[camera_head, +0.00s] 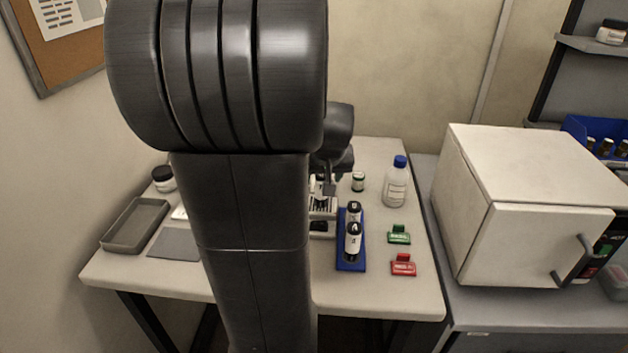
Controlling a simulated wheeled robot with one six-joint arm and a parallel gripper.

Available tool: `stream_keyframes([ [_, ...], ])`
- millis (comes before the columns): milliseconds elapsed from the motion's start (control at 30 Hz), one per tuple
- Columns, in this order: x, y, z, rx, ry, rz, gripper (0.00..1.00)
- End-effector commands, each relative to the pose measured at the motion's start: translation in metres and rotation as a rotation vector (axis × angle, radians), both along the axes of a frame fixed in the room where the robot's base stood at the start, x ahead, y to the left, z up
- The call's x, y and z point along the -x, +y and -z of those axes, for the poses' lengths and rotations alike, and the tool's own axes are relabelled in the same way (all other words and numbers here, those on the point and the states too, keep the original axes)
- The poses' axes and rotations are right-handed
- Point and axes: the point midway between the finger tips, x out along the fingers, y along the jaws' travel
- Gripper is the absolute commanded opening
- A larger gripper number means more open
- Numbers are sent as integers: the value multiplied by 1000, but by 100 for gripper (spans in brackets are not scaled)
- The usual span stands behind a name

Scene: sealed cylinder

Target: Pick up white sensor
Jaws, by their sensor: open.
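My dark arm fills the middle of the head view and hides much of the table (385,290). My gripper (328,190) is small and partly hidden by the arm, over a pale device (330,214) with dark slots. The jaws are open. I cannot tell whether they touch anything. I cannot clearly make out a white sensor; it may be among the pale parts under the gripper or behind my arm. Two white cylinders with black tops, one marked A (353,241) and one behind it (354,211), stand upright in a blue rack (351,266).
Right of the rack lie a green tag block (399,235) and a red one (403,266). A blue-capped bottle (396,184) and small jar (358,182) stand behind. At left are a grey tray (135,226) and dark-lidded jar (164,180). A white oven (530,210) stands right.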

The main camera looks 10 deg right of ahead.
Motion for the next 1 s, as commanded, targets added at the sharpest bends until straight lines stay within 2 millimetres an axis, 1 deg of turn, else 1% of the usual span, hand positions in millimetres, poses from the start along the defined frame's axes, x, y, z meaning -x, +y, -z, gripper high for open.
stream_keyframes([
  [167,-4,0,9,0,2,0,54],
  [400,-18,-1,38,0,4,0,54],
  [500,-23,-1,45,0,2,0,54],
  [600,-25,-1,49,0,0,0,54],
  [833,-25,-1,49,1,-1,0,54],
  [967,-25,-2,49,1,-1,0,28],
  [1000,-25,-1,49,1,-1,0,21],
])
